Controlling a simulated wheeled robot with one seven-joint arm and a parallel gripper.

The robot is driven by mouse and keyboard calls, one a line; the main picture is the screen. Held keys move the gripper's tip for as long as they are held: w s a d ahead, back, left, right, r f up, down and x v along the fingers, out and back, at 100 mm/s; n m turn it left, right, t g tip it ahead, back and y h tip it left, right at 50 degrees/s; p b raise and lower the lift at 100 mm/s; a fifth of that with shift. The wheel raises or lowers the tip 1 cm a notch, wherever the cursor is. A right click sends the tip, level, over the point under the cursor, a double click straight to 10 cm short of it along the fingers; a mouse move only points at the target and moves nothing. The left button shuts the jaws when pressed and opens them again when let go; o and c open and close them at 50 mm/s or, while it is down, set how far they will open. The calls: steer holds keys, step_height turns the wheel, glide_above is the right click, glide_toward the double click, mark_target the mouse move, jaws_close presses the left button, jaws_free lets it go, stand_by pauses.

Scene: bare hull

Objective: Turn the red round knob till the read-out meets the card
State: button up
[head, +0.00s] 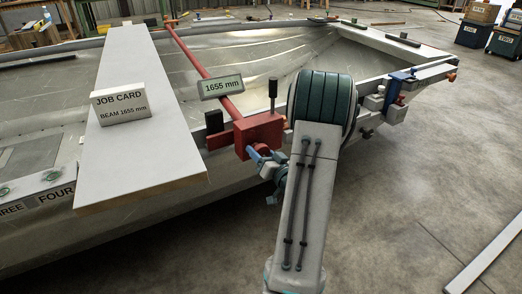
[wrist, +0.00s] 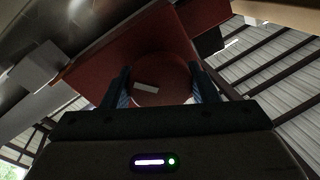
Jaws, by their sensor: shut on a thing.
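The red round knob (wrist: 163,72) is in the wrist view, with a pale mark on its face, in front of a red block. My gripper (wrist: 160,82) has one blue finger on each side of it and is shut on it. In the head view my gripper (head: 262,160) is at the front of the red block (head: 258,132), and the knob is mostly hidden there. The read-out (head: 221,87) above the red bar (head: 190,58) shows 1655 mm. The job card (head: 121,104) says BEAM 1655 mm, so the two figures match.
The card stands on a pale plank (head: 130,60) laid across the metal hull (head: 265,62). A black upright handle (head: 272,88) rises from the red block close to my arm. Blue and grey clamps (head: 397,88) sit on the hull's edge at right. The floor at right is mostly clear.

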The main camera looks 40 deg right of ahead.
steer(key=shift+a+m+p, duration=0.1)
steer(key=shift+m+p, duration=0.35)
steer(key=shift+m, duration=0.85)
steer(key=o, duration=0.9)
steer(key=shift+o, duration=0.2)
steer(key=s+a+f+p, duration=0.1)
steer(key=s+p, duration=0.1)
steer(key=s, duration=1.1)
steer(key=shift+s+f, duration=0.15)
steer(key=shift+s, duration=0.2)
